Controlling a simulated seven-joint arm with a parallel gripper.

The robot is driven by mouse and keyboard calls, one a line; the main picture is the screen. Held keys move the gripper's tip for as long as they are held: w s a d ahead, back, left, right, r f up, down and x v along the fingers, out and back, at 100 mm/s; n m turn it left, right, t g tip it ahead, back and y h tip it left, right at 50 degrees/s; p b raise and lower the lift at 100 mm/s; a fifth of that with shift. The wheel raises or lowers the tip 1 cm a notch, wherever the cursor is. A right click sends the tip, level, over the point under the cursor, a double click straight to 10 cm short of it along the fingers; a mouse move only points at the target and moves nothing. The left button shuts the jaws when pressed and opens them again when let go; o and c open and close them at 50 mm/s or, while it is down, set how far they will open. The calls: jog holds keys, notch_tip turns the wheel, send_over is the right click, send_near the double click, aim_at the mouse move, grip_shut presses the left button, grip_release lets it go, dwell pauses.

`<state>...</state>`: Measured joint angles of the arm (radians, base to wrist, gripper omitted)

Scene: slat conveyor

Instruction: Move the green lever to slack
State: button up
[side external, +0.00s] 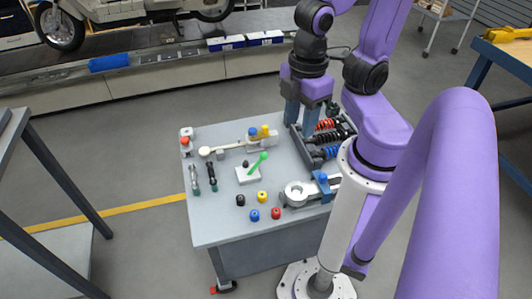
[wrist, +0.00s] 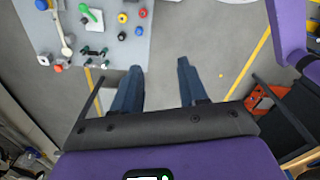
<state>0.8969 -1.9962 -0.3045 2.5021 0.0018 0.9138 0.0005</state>
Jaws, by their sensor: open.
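The green lever (side external: 258,163) stands on a pale square base (side external: 248,175) near the middle of the grey work table. It slants up and to the right in the side view, with a rounded knob at its end. In the wrist view the lever (wrist: 84,8) shows at the top left, beside its pale base (wrist: 93,24). I cannot read any slack mark. My gripper (side external: 301,122) is open and empty, up and to the right of the lever, near the tray of shock absorbers. In the wrist view my fingers (wrist: 157,70) are spread apart with nothing between them.
A dark tray with coil shock absorbers (side external: 326,125) fills the table's right side. Red, blue, yellow and black knobs (side external: 262,197) stand near the front. A pale rod (side external: 220,149) lies behind the lever. A clamp ring (side external: 298,193) sits front right.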

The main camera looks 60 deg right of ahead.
jog(key=c, duration=0.5)
jog(key=shift+w, duration=0.15)
grip_shut()
jog(key=w+d+f+m+g+y, duration=0.2)
jog(key=w+d+f+m+g, duration=0.1)
jog(key=w+d+f+m, duration=0.4)
jog(key=w+d+f+m+g+y, duration=0.35)
jog(key=w+f+m, duration=0.25)
jog(key=w+m, duration=0.35)
jog(key=s+d+f+m+t+y, duration=0.2)
jog(key=d+f+m+t+y, duration=0.1)
jog(key=d+f+m+t, duration=0.3)
jog(key=s+d+f+m+t+y, duration=0.3)
jog(key=d+f+m+t, duration=0.3)
jog(key=d+f+m, duration=0.4)
notch_tip(320, 180, down, 4)
jog(key=d+y, duration=0.1)
jog(key=d, duration=0.1)
jog(key=shift+d+r, duration=0.15)
jog(key=shift+d, duration=0.25)
jog(key=shift+s+t+y, duration=0.1)
jog(key=shift+t+y, duration=0.15)
